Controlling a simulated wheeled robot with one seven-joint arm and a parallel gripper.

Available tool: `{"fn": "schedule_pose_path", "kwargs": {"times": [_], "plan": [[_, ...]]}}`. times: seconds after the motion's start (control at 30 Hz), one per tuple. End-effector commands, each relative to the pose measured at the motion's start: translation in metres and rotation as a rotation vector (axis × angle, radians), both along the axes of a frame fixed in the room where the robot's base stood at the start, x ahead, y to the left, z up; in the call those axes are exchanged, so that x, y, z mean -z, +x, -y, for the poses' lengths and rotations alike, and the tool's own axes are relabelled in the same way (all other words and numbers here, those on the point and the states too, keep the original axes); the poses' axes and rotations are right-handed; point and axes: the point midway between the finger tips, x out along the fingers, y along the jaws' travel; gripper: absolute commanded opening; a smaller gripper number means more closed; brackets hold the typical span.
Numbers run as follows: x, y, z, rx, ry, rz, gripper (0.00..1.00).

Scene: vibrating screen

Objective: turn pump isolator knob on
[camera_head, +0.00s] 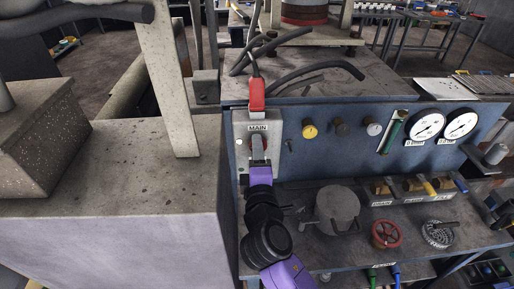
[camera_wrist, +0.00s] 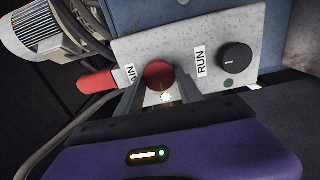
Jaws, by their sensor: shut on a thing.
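A light-grey switch plate (camera_head: 242,164) with a MAIN label is on the left end of the blue panel. A round red knob (camera_wrist: 158,72) sits below that label; in the head view my gripper (camera_head: 258,146) mostly hides it. My gripper's two fingers (camera_wrist: 162,84) are closed in on the red knob, one on each side. A black knob (camera_wrist: 236,58) with a RUN label beside it is on the same plate in the wrist view. No label reading pump isolator is legible, and the red knob's setting cannot be made out.
A red handle (camera_head: 257,96) with a cable stands just above the plate. Several small knobs and two gauges (camera_head: 427,125) line the panel to the right. A red handwheel (camera_head: 386,234) and a round grey lid (camera_head: 338,206) are on the shelf below.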

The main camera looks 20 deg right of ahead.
Motion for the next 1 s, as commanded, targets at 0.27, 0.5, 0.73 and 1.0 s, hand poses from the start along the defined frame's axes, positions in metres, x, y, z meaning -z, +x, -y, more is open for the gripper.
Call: {"fn": "schedule_pose_path", "kwargs": {"times": [0.27, 0.5, 0.73, 1.0], "plan": [[0.0007, -0.0001, -0.0011, -0.002, -0.032, -0.010, 0.03], [0.0009, 0.0000, -0.0012, -0.003, -0.032, -0.010, 0.03], [0.0008, 0.0000, -0.0010, -0.002, -0.031, -0.010, 0.65], [0.0006, -0.0005, -0.0006, -0.001, -0.031, -0.010, 0.65]]}}
